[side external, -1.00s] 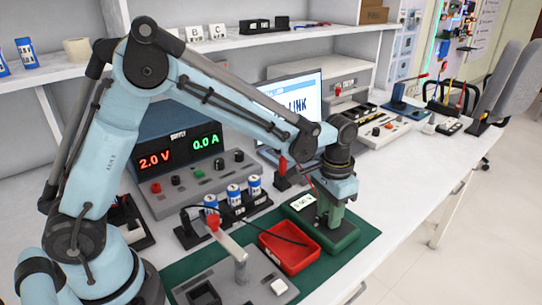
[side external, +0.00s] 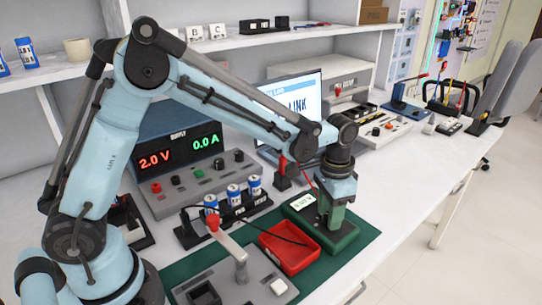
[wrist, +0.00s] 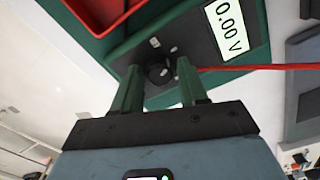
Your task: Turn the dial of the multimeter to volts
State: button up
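The multimeter (side external: 340,238) is a green case with a dark face, lying on the green mat (side external: 190,270). Its white display (wrist: 230,22) reads 0.00 V in the wrist view. The dark round dial (wrist: 158,74) sits below the display, between the green fingers of my gripper (wrist: 159,68). The fingers stand on either side of the dial and appear closed on it; the contact faces are partly hidden. In the side view my gripper (side external: 331,213) points straight down onto the meter's face.
A red tray (side external: 288,250) stands right beside the meter. A red lead (wrist: 260,67) runs from the meter. The power supply (side external: 180,150) reads 2.0 V and 0.0 A. Blue-white cells (side external: 233,194) stand in a holder behind the tray. A laptop (side external: 295,100) stands farther back.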

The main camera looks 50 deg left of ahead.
jog(key=shift+o, duration=1)
jog(key=shift+r, duration=0.1)
notch_tip(320, 180, up, 12)
jog(key=shift+a, duration=0.15)
jog(key=s+a+f+n+t, duration=0.2)
jog(key=s+a+n+t, duration=0.2)
jog(key=s+a+t, duration=0.3)
jog(key=s+a, duration=0.3)
jog(key=s, duration=0.4)
jog(key=shift+n, duration=0.3)
